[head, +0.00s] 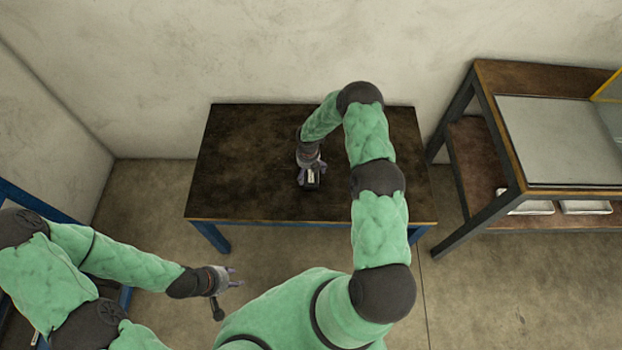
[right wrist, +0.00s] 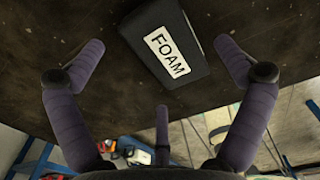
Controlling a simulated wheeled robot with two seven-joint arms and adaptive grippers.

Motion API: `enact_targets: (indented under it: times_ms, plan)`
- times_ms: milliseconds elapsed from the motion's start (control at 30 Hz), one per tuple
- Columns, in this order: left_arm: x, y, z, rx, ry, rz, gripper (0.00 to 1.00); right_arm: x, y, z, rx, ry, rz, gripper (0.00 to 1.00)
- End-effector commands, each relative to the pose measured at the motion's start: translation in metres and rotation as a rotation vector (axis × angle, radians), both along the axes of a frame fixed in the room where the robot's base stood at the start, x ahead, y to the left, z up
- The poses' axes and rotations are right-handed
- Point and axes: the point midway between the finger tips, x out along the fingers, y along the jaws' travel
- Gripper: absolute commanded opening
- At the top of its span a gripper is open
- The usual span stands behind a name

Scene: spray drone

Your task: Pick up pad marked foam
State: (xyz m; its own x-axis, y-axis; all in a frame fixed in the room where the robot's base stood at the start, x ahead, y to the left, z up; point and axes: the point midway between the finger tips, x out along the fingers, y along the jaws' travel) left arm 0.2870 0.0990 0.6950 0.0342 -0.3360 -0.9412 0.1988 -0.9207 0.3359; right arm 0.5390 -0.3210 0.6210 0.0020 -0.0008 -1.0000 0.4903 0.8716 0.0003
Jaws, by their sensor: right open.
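The foam pad is a small black block (right wrist: 163,40) with a white label reading FOAM; it lies on the dark table top in the right wrist view. In the head view the pad (head: 313,184) is partly hidden by my right gripper (head: 309,170), which is just above it. In the right wrist view my right gripper (right wrist: 160,62) is open, its purple fingers spread to either side of the pad and apart from it. My left gripper (head: 234,277) is off to the lower left, over the floor and away from the table; whether it is open is too small to tell.
The dark table (head: 240,150) with blue legs is otherwise bare. A second workbench (head: 485,110) with a grey mat (head: 560,140) stands at the right, with white trays (head: 525,208) on its lower shelf. A wall stands behind the table.

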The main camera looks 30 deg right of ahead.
Motion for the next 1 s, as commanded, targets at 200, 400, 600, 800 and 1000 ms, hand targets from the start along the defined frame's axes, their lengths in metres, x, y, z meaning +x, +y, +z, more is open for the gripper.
enact_targets:
  times_ms: [200,400,600,800,1000]
  plan:
    - [0.000,0.000,-0.012,0.000,0.000,0.000,0.40,-0.002,0.004,-0.034,0.001,0.003,0.000,1.00]
    - [0.000,0.000,-0.013,0.000,0.000,0.000,0.40,-0.001,0.003,-0.041,0.000,0.001,0.000,1.00]
    - [0.000,0.000,-0.013,0.000,0.000,0.000,0.40,-0.001,0.003,-0.040,0.000,0.001,0.000,0.89]
    - [0.000,0.000,-0.013,0.000,0.000,0.000,0.40,-0.002,0.003,-0.040,0.001,0.002,0.000,0.70]
    - [0.000,0.000,-0.013,0.000,0.000,0.000,0.40,-0.002,0.004,-0.040,0.001,0.002,0.000,0.70]
